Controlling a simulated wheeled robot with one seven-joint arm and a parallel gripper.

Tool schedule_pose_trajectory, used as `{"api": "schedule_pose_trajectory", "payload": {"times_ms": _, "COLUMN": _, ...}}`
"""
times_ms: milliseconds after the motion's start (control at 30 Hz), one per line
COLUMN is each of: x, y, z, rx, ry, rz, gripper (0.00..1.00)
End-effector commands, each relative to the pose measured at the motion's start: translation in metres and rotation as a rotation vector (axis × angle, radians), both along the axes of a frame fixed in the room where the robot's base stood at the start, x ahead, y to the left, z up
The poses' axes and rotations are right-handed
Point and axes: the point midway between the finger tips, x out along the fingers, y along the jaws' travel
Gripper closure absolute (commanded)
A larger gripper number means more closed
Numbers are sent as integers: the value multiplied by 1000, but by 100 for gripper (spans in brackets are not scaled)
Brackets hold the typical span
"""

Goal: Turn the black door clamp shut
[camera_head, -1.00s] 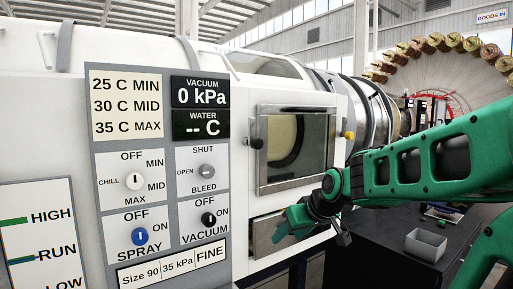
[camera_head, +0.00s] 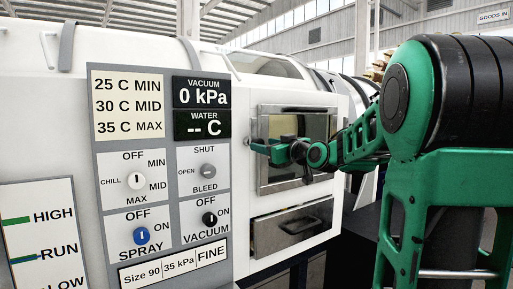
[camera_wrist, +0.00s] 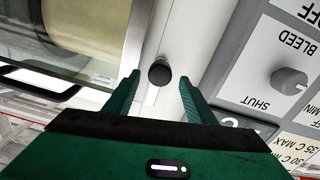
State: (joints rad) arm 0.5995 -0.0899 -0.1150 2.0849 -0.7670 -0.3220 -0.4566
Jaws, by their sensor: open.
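The black door clamp (camera_wrist: 159,73) is a round dark knob on the pale strip beside the windowed door. In the wrist view it shows between the tips of my gripper's two green fingers, and I cannot tell whether they touch it. My gripper (camera_wrist: 158,84) is open. In the head view my gripper (camera_head: 262,149) is at the left edge of the square door (camera_head: 290,122), over the clamp's place, and it mostly hides the clamp. The door's metal frame lies against the white machine front.
The control panel (camera_head: 158,160) with several knobs is close to the left of my gripper; its bleed knob (camera_wrist: 289,80) shows in the wrist view. A metal drawer (camera_head: 290,227) with a dark handle is below the door. My arm crosses the door's right side.

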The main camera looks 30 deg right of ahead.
Motion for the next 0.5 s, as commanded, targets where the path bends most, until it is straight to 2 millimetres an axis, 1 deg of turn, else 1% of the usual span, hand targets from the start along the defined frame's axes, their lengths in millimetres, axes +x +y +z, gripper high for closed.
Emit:
{"api": "schedule_pose_trajectory", "payload": {"times_ms": 33, "x": 9, "y": 1, "z": 0, "rx": -1, "ry": 0, "rz": 3, "gripper": 50}}
{"api": "schedule_pose_trajectory", "payload": {"times_ms": 100, "x": 20, "y": 1, "z": -1, "rx": 0, "ry": 1, "rz": 2, "gripper": 50}}
{"api": "schedule_pose_trajectory", "payload": {"times_ms": 200, "x": 31, "y": 1, "z": 0, "rx": 0, "ry": 1, "rz": 2, "gripper": 50}}
{"api": "schedule_pose_trajectory", "payload": {"times_ms": 333, "x": 40, "y": 1, "z": 0, "rx": 0, "ry": 0, "rz": 2, "gripper": 50}}
{"api": "schedule_pose_trajectory", "payload": {"times_ms": 500, "x": 44, "y": 1, "z": 0, "rx": 0, "ry": 0, "rz": 1, "gripper": 50}}
